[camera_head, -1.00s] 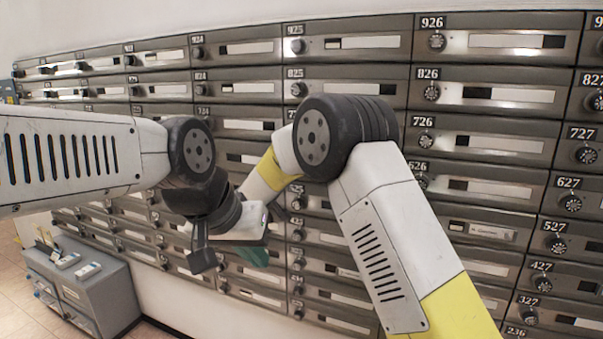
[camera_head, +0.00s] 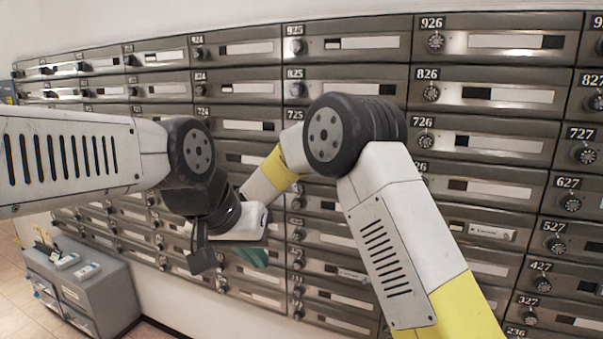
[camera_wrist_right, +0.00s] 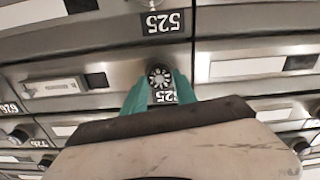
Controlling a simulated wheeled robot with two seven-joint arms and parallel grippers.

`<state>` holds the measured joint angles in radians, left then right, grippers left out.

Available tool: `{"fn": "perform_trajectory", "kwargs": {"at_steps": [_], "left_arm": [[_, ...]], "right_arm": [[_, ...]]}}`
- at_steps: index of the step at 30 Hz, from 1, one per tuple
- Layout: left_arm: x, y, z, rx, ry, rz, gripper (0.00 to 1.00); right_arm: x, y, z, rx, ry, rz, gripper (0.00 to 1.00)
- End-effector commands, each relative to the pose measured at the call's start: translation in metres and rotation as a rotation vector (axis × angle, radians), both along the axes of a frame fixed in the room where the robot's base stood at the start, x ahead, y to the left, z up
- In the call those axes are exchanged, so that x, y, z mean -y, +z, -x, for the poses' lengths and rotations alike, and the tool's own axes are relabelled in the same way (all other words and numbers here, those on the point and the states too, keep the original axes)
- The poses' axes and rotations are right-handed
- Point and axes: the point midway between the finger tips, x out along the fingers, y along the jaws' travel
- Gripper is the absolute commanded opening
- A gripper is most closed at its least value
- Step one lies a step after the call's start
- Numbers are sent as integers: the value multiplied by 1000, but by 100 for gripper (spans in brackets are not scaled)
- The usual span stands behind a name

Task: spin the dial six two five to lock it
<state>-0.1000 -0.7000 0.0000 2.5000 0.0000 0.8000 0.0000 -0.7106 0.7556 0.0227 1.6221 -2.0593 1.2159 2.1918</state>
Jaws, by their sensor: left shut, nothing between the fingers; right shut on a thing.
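In the right wrist view, which is upside down, a round black dial with a light spoked face (camera_wrist_right: 160,76) sits on the grey mailbox door. The label 625 (camera_wrist_right: 163,97) is beside it. My right gripper (camera_wrist_right: 160,84) has its teal fingers on both sides of the dial and is shut on it. In the head view the right hand and this dial are hidden behind my arms. My left gripper (camera_head: 253,257) hangs at the lower middle of the head view, teal fingers shut and empty, in front of the mailboxes.
Rows of grey mailboxes with dials fill the wall, such as 926 (camera_head: 436,41) and 527 (camera_head: 556,245). The neighbouring label 525 (camera_wrist_right: 163,22) shows in the wrist view. A low grey cabinet (camera_head: 95,290) with small items on top stands at the lower left.

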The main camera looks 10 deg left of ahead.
Motion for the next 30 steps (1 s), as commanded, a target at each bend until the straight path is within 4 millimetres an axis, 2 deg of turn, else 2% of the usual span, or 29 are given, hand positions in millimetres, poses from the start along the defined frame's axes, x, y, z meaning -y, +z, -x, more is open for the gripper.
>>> {"fn": "perform_trajectory", "kwargs": {"at_steps": [15,16,18,19,30], "left_arm": [[0,0,0,0,0,0,0],[0,0,0,0,0,0,0],[0,0,0,0,0,0,0],[0,0,0,0,0,0,0],[0,0,0,0,0,0,0]], "right_arm": [[0,-3,0,-1,0,-17,0],[0,-3,0,-1,0,-17,40],[0,-2,0,0,0,-17,53],[0,-2,0,0,0,-17,56],[-2,-1,5,2,2,-17,56]]}}
